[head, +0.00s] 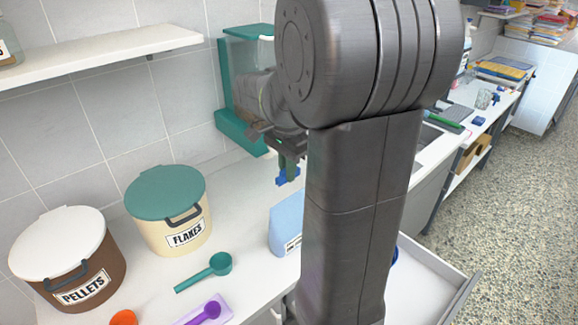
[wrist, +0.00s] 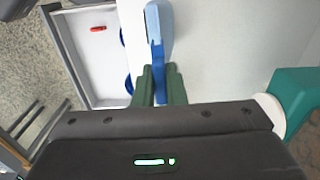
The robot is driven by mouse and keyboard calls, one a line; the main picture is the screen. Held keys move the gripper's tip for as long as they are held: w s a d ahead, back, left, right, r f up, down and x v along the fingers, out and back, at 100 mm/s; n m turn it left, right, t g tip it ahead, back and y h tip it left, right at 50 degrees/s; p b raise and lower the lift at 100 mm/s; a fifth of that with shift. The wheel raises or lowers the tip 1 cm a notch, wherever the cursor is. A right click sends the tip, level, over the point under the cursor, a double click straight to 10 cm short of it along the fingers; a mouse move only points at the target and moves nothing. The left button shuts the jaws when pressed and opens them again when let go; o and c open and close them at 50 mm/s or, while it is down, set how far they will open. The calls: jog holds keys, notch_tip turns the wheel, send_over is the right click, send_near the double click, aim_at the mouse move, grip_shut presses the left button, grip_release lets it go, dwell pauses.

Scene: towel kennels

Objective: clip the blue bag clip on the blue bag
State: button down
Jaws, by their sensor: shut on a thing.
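My gripper (head: 287,168), with dark green fingers, is shut on the blue bag clip (head: 283,181). It holds the clip above the counter. The light blue bag (head: 285,222) stands upright on the counter below the clip, with a white label low on its front; my arm hides its right side. In the wrist view, the clip (wrist: 158,88) sits between the fingertips (wrist: 158,84) and points toward the bag (wrist: 164,22). The clip overlaps the bag's near end in that picture; I cannot tell whether they touch.
A teal scoop (head: 208,271), a flakes tub (head: 170,232) and a pellets tub (head: 78,262) stand left of the bag. A teal dispenser (head: 222,95) is behind. An open drawer (head: 458,292) juts out at right; a red item (wrist: 98,28) lies in it.

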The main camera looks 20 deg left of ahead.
aim_at(287, 199)
notch_tip(287, 199, down, 5)
jog(key=b, duration=0.3)
jog(key=shift+w+b, duration=0.1)
jog(key=shift+b, duration=0.2)
jog(key=shift+f, duration=0.3)
dwell(0.4)
jog(key=shift+f, duration=1.05)
dwell(2.4)
jog(key=c, duration=0.9)
grip_release()
jog(key=shift+r, duration=0.15)
jog(key=shift+r+p, duration=1.9)
jog(key=shift+r, duration=0.5)
